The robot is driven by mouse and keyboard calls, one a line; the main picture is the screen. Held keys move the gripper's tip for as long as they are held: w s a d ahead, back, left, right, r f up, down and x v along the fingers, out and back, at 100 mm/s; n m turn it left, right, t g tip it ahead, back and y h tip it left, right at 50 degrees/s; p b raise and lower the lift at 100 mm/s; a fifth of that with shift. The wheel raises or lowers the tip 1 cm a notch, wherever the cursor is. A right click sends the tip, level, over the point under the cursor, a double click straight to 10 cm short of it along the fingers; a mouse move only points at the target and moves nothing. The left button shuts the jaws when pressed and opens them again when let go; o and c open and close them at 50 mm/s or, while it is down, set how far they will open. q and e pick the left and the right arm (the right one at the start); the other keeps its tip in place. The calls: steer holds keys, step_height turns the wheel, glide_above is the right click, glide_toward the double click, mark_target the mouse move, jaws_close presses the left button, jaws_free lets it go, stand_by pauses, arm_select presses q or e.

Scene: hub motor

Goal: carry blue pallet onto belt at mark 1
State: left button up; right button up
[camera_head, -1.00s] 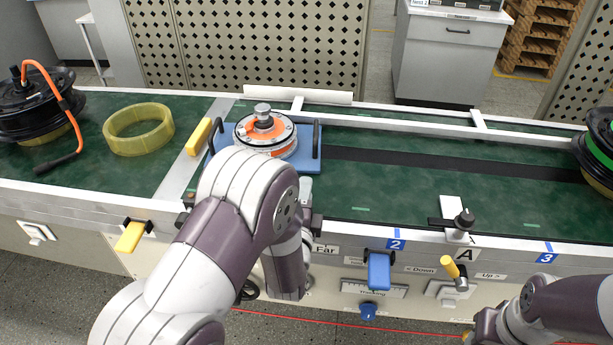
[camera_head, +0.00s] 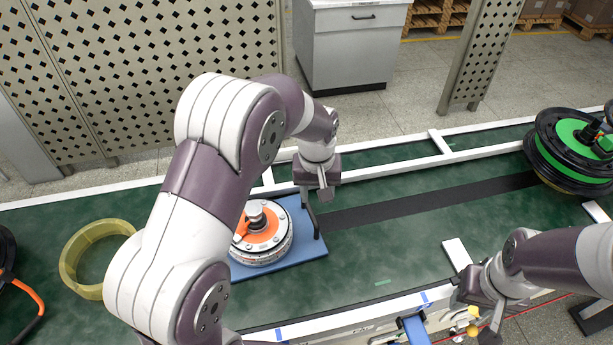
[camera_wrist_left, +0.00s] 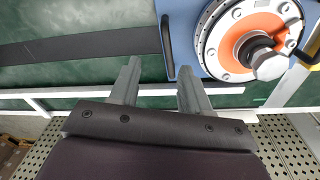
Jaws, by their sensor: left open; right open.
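The blue pallet (camera_head: 306,245) lies flat on the green belt, carrying a round silver and orange hub part (camera_head: 262,240). My left arm hides its left side. My left gripper (camera_head: 323,195) is open and empty, pointing down by the pallet's far right corner, close to a dark upright handle (camera_head: 311,222). In the left wrist view the two open fingers (camera_wrist_left: 159,72) stand with the pallet handle (camera_wrist_left: 167,45) between their tips in the picture; contact cannot be told. My right gripper (camera_head: 488,318) is open near the belt's front edge. Blue marks (camera_head: 425,298) sit on the front rail, numbers unreadable.
A yellow ring (camera_head: 88,255) lies on the belt at the left. A black and green wheel hub (camera_head: 572,150) stands at the right. White rails (camera_head: 395,167) run along the far side. The belt right of the pallet is clear, with a dark stripe (camera_head: 430,202).

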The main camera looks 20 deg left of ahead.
mark_target(316, 227)
arm_select(q)
steer(key=f, duration=0.4)
steer(key=s+f+n, duration=0.1)
steer(key=f, duration=0.3)
steer(key=s+f+n+g, duration=0.1)
steer(key=f, duration=0.3)
steer(key=shift+d+f+p, duration=0.35)
jaws_close()
steer(key=shift+o, duration=0.2)
jaws_free()
step_height(316, 227, up, 13)
steer(key=shift+b, duration=0.35)
